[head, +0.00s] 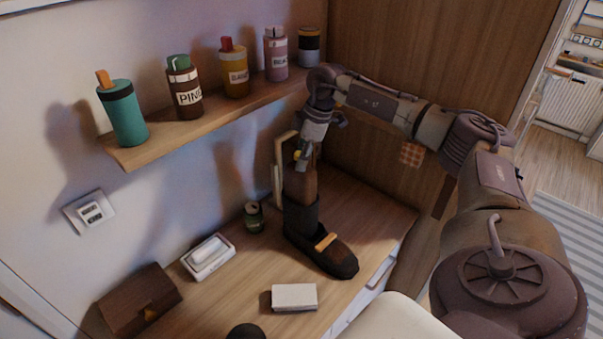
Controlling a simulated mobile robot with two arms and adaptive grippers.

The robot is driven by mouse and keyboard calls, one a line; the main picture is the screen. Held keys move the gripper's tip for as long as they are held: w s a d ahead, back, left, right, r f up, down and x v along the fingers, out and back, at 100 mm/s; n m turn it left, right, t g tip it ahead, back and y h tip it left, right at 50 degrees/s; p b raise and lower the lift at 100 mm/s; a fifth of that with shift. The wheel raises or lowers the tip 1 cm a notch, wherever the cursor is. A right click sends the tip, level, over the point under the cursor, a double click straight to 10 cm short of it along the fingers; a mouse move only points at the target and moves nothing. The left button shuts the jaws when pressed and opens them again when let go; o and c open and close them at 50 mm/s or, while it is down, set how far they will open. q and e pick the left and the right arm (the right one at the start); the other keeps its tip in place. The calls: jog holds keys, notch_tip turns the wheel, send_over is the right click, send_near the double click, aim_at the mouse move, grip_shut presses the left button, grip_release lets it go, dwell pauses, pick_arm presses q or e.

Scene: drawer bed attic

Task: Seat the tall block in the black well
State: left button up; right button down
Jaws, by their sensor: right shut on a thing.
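A black boot-shaped piece (335,262) stands on the wooden desk, with an upright black well (301,217) at its back end. My right gripper (302,160) is above the well, pointing down and shut on a tall brown block (302,185). The block is roughly upright. Its lower end meets the top of the well and is hidden there; I cannot tell how deep it sits. A small orange bar (326,242) lies across the low front part of the black piece. My left gripper is not in view.
The desk (240,285) holds a dark green can (253,217), a white dish (208,257), a white box (294,297) and a brown chest (139,300). A wall shelf (205,122) with several bottles is at upper left. A pale frame (279,170) stands behind the block.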

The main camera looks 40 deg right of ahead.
aim_at(302, 173)
notch_tip(302, 173, down, 5)
jog(key=shift+p, duration=0.6)
notch_tip(302, 173, down, 3)
jog(key=shift+f+p, duration=0.15)
jog(key=shift+p, duration=0.5)
jog(key=shift+f, duration=0.5)
jog(key=c, duration=0.8)
grip_release()
jog(key=shift+c, duration=0.2)
